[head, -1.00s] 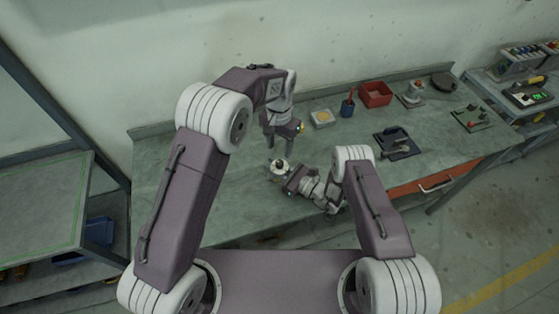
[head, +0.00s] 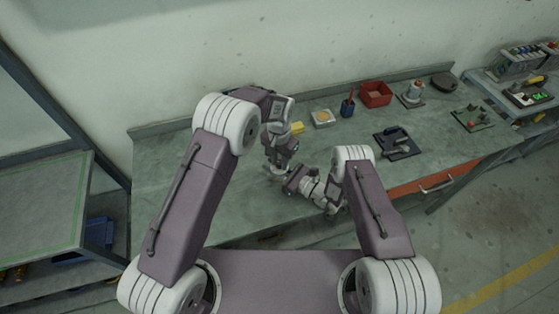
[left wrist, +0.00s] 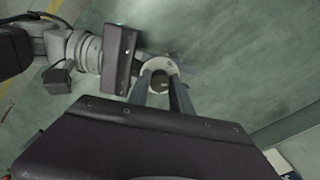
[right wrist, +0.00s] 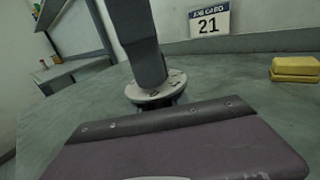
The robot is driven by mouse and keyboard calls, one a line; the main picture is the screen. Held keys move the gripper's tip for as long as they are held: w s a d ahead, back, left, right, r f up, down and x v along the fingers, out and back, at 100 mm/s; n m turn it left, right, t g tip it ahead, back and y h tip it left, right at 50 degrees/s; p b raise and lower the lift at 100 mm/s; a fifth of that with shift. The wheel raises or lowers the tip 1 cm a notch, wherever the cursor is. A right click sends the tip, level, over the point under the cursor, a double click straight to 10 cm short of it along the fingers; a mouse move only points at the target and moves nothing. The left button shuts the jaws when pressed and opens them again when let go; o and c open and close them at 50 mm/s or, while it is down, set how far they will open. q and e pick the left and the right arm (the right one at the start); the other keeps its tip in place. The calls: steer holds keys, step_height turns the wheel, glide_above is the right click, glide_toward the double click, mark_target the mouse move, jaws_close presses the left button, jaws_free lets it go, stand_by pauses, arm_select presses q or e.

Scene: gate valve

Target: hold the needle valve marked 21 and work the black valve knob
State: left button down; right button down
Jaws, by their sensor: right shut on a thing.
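The needle valve shows in the left wrist view as a pale round flange (left wrist: 172,66) with the dark knob (left wrist: 160,82) at its middle. In the right wrist view its pale round top (right wrist: 157,90) stands behind my right gripper's body. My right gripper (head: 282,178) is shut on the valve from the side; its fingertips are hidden. My left gripper (left wrist: 163,90) points down at the valve, its two fingers apart on either side of the knob. I cannot tell whether they touch it. In the head view my left gripper (head: 276,168) largely hides the valve.
A job card marked 21 (right wrist: 209,21) stands at the wall. A yellow block (right wrist: 295,69) lies to the right. A red bin (head: 376,94), a blue cup (head: 347,108) and a black plate with a fitting (head: 397,145) stand farther right. The bench's left part is clear.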

mark_target(280, 162)
arm_select(q)
steer(key=shift+n, duration=0.9)
steer(key=c, duration=1.1)
jaws_free()
steer(key=shift+c, duration=0.2)
step_height(280, 162, up, 12)
arm_select(e)
steer(key=c, duration=1.1)
jaws_free()
steer(key=shift+c, duration=0.2)
